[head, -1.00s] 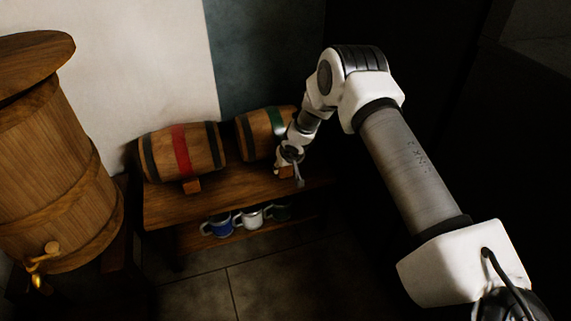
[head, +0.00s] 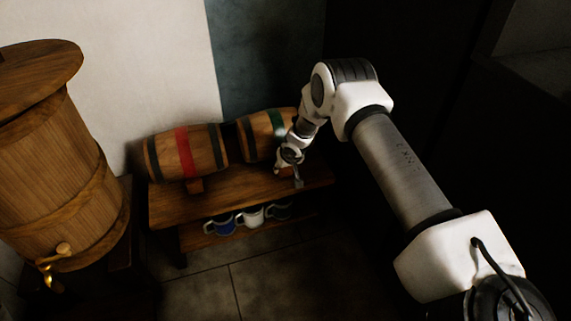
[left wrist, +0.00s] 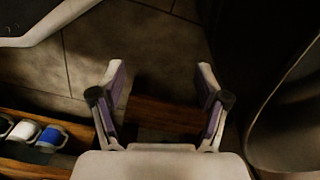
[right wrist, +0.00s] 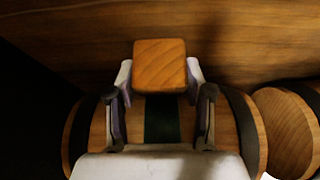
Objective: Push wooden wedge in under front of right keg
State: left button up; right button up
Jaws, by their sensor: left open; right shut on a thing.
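The right keg (head: 262,134), with a green band, lies on its side on the wooden bench (head: 240,184). My right gripper (head: 286,170) is low at its front. In the right wrist view it is shut on the wooden wedge (right wrist: 160,66), whose block end sticks out between the fingertips (right wrist: 160,82). The right keg's green band (right wrist: 162,118) lies in line behind the wedge. Whether the wedge touches the keg is hidden by the gripper. My left gripper (left wrist: 162,85) is open and empty; it is outside the head view.
The left keg (head: 187,152), with a red band, lies beside it with a wedge (head: 195,185) at its front. Several mugs (head: 250,216) stand on the lower shelf. A large wooden barrel (head: 55,165) with a brass tap (head: 55,258) stands at left. The floor in front is clear.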

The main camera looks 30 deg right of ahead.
jog(key=shift+r, duration=0.1)
jog(key=shift+w+d+f+b, duration=0.1)
jog(key=shift+w+f+b, duration=0.15)
jog(key=shift+b, duration=0.35)
jog(key=shift+w+d+b, duration=0.2)
jog(key=shift+w+b, duration=0.3)
jog(key=shift+b, duration=1)
jog(key=shift+w+b, duration=0.45)
jog(key=shift+b, duration=1.4)
jog(key=shift+r, duration=0.1)
jog(key=o, duration=0.9)
jog(key=shift+c, duration=0.4)
